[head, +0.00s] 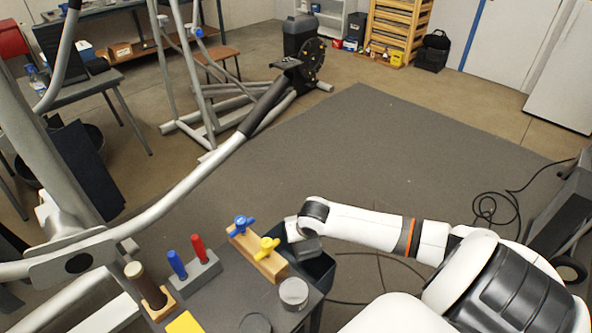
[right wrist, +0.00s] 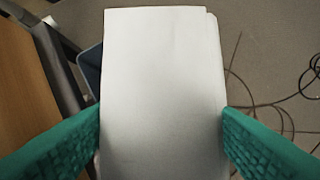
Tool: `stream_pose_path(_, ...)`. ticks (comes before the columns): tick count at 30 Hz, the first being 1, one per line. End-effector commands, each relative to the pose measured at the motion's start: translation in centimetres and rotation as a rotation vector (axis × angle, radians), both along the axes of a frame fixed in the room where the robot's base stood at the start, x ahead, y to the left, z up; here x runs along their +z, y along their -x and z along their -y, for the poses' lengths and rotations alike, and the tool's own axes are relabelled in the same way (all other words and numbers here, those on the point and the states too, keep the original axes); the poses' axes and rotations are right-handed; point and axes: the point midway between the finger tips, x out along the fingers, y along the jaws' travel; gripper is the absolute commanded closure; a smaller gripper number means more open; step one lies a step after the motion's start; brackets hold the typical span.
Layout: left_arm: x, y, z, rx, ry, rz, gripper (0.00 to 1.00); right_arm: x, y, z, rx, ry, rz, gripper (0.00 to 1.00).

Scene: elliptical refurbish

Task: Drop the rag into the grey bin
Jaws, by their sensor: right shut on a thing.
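A pale grey-white folded rag (right wrist: 160,90) fills the middle of the right wrist view. The green fingers of my right gripper (right wrist: 162,135) press on it from both sides. In the head view my right gripper (head: 304,243) is over the dark blue-grey bin (head: 320,272), beside the small worktop; I cannot clearly make out the rag there. The bin's rim also shows in the right wrist view (right wrist: 90,68), at the left behind the rag, which hides most of the bin. My left gripper is not in view.
The worktop bears a wooden block with blue and yellow valve handles (head: 258,252), a holder with blue and red handles (head: 195,270) and a round tin (head: 293,293). An elliptical machine (head: 180,190) stands at the left. Black cable (head: 487,205) lies on the mat at right.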

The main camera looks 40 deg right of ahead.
Motion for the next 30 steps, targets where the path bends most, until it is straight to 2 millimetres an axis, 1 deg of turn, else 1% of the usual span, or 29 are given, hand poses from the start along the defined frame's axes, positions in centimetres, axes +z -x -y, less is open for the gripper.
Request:
stream_pose_path(1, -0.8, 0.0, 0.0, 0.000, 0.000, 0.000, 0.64, -0.7, 0.0, 0.0, 0.000, 0.000, 0.001, 0.57)
stream_pose_path(2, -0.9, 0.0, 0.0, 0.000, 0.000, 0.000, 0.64, -0.8, 0.0, 0.0, 0.000, 0.000, 0.001, 0.57)
stream_pose_path(11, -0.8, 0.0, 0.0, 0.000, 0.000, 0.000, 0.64, -0.7, 0.0, 0.0, 0.001, 0.001, 0.001, 0.57)
stream_pose_path(12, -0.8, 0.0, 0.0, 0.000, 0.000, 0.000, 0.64, -0.7, 0.0, 0.0, 0.001, 0.001, 0.001, 0.32)
stream_pose_path(14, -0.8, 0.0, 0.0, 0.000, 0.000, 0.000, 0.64, -0.7, 0.0, 0.0, 0.001, 0.001, 0.001, 0.22)
stream_pose_path(15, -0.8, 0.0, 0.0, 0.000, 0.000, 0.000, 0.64, -0.7, 0.0, 0.0, 0.001, 0.001, 0.001, 0.16)
stream_pose_path(16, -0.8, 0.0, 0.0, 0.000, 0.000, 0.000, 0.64, -0.7, 0.0, 0.0, 0.001, 0.001, 0.001, 0.13)
stream_pose_path(25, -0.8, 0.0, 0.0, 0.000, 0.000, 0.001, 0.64, -0.5, 0.1, 0.0, 0.001, 0.000, 0.000, 0.13)
stream_pose_path(28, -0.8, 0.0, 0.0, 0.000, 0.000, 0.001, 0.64, 0.3, 0.3, -0.1, 0.002, 0.001, 0.001, 0.13)
stream_pose_path(30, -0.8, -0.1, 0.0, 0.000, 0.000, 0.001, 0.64, 1.3, 0.7, -0.3, 0.003, 0.003, 0.001, 0.13)
